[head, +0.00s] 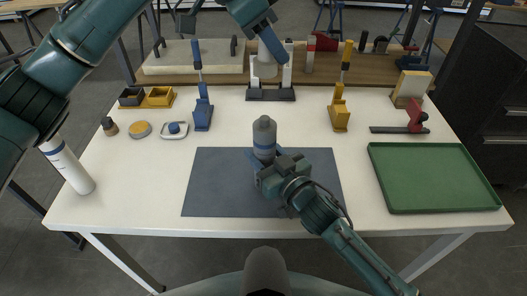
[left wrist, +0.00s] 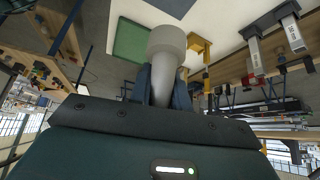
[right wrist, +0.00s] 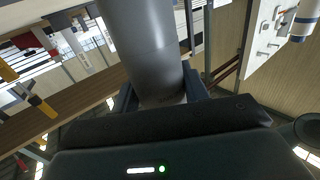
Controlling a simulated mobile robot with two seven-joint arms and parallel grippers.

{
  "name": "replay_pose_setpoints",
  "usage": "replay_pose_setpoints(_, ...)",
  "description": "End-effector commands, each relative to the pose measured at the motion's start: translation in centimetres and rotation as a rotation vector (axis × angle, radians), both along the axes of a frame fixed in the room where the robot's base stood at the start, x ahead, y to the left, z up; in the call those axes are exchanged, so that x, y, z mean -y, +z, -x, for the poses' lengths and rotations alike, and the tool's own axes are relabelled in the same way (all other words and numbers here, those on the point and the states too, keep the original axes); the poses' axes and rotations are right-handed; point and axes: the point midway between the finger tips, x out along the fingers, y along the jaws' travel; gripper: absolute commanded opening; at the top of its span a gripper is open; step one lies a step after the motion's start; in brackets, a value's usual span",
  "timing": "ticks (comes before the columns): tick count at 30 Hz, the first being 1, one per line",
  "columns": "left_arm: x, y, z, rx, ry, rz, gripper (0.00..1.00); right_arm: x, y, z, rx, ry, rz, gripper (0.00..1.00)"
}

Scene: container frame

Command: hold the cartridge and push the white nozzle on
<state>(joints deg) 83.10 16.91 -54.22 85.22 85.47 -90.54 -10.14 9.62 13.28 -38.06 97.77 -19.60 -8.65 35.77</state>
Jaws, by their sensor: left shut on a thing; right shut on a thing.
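The grey cartridge (head: 264,132) stands upright over the dark mat, with a blue-grey band low on its body. My right gripper (head: 265,162) is shut around its lower part; the cartridge (right wrist: 143,45) also fills the middle of the right wrist view. My left gripper (head: 273,46) is raised over the back of the table, beyond and above the cartridge. It is shut on the white nozzle (left wrist: 166,42), whose wide collar sticks out past the fingers in the left wrist view. The nozzle and cartridge are apart. The nozzle's narrow end is partly hidden by the gripper.
A white stand with a black base (head: 270,95) is below my left gripper. Blue (head: 203,115) and yellow (head: 340,115) holders flank it. A green tray (head: 432,205) lies at right, small bins (head: 158,97) at back left. The dark mat (head: 215,195) is otherwise clear.

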Motion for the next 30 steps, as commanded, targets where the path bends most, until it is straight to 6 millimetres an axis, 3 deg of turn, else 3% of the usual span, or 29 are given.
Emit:
replay_pose_setpoints(6,0.0,-0.3,0.0,-0.001,-0.001,0.000,0.00,0.0,0.0,0.0,-0.001,0.000,0.001,0.08)
replay_pose_setpoints(15,-0.1,-4.5,0.1,-0.002,-0.004,0.008,0.00,0.0,0.0,0.0,-0.001,0.000,0.001,0.08)
replay_pose_setpoints(30,-0.1,-4.9,0.0,0.000,-0.003,0.007,0.00,0.0,-0.1,0.0,-0.001,0.000,0.001,0.08)
